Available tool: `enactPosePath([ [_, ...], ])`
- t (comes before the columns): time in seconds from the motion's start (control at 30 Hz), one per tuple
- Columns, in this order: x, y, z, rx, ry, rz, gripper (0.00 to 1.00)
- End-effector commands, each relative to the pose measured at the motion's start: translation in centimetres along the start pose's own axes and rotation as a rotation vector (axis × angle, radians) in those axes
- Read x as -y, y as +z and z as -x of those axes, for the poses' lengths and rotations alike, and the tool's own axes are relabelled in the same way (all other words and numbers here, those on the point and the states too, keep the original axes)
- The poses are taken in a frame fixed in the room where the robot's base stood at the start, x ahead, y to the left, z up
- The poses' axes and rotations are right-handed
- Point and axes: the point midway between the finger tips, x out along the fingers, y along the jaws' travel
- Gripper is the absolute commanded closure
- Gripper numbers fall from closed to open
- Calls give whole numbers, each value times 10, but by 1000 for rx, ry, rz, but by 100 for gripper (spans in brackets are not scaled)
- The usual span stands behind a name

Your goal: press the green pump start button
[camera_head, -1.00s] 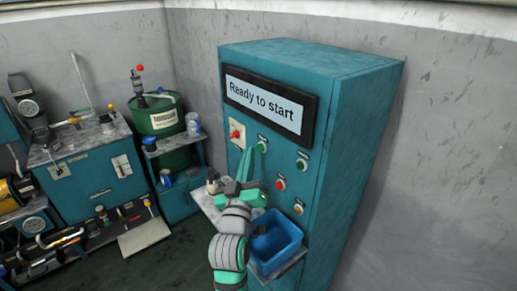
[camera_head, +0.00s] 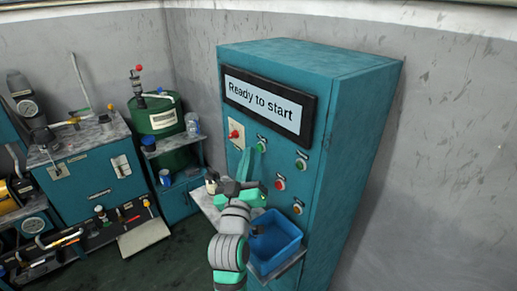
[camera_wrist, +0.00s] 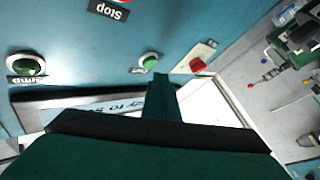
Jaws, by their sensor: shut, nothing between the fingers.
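The teal control cabinet (camera_head: 345,130) has two green buttons on its front. The right green button (camera_head: 301,165) also shows at the left of the upside-down wrist view (camera_wrist: 27,66), beside a label that seems to read "Pump". The other green button (camera_head: 262,147) shows near the middle of the wrist view (camera_wrist: 150,60); its label is too small to read. My gripper (camera_head: 247,152) is shut and empty, pointing up in front of the panel. In the wrist view its fingertips (camera_wrist: 160,79) appear just beside the middle green button. I cannot tell whether they touch the panel.
The screen (camera_head: 265,103) reads "Ready to start". A red switch (camera_head: 235,134), a red button (camera_head: 280,184) and an orange button (camera_head: 298,208) are on the same panel. A blue bin (camera_head: 277,245) sits below. A workbench (camera_head: 85,165) stands left.

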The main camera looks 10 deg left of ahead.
Motion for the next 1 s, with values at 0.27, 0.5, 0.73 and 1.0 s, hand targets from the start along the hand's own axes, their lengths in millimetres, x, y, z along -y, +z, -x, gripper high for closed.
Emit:
enactPosePath([
  [0.27, -4, 4, -5, 0, 1, 1, 100],
  [0.5, -4, 4, -6, 0, 0, 0, 100],
  [0.73, -5, 4, -7, 0, 0, 0, 100],
  [1.0, -6, 6, -8, 0, 0, 0, 100],
])
